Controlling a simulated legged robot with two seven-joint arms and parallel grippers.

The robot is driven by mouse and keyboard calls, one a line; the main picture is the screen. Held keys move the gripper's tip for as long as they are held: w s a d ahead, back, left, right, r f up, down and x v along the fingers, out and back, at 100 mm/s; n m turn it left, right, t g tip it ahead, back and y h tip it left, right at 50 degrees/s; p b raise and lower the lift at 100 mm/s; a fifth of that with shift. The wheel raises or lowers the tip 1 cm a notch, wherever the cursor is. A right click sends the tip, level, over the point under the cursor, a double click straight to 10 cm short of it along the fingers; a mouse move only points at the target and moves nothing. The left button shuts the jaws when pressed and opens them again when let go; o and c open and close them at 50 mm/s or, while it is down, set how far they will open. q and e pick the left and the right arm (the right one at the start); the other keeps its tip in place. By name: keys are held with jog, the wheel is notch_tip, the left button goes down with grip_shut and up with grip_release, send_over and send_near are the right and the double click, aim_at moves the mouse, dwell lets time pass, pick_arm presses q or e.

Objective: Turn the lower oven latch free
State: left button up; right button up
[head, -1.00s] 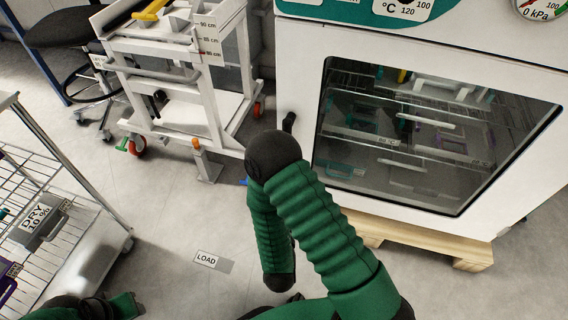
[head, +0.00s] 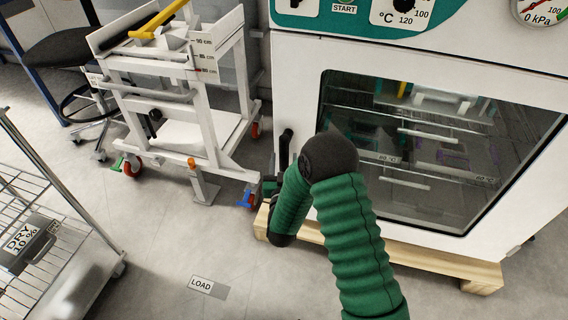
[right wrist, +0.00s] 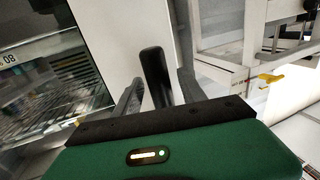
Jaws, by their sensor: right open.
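The lower oven latch (head: 285,147) is a black upright handle at the left edge of the white oven's (head: 293,100) door. My right gripper (head: 270,186) is at the oven's left edge, just below the latch in the head view, partly hidden by my green right arm. In the right wrist view the latch (right wrist: 153,62) stands between the two grey fingers of my right gripper (right wrist: 158,80). The fingers are open, one on each side of it. I cannot tell whether either touches it. My left gripper is not in view.
A white wheeled frame (head: 180,136) stands left of the oven, close to my right gripper. The oven rests on a wooden pallet (head: 420,262). A wire rack cart (head: 75,225) is at the far left. The floor around the LOAD label (head: 201,284) is clear.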

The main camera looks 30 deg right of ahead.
grip_shut()
dwell(0.3)
dwell(1.1)
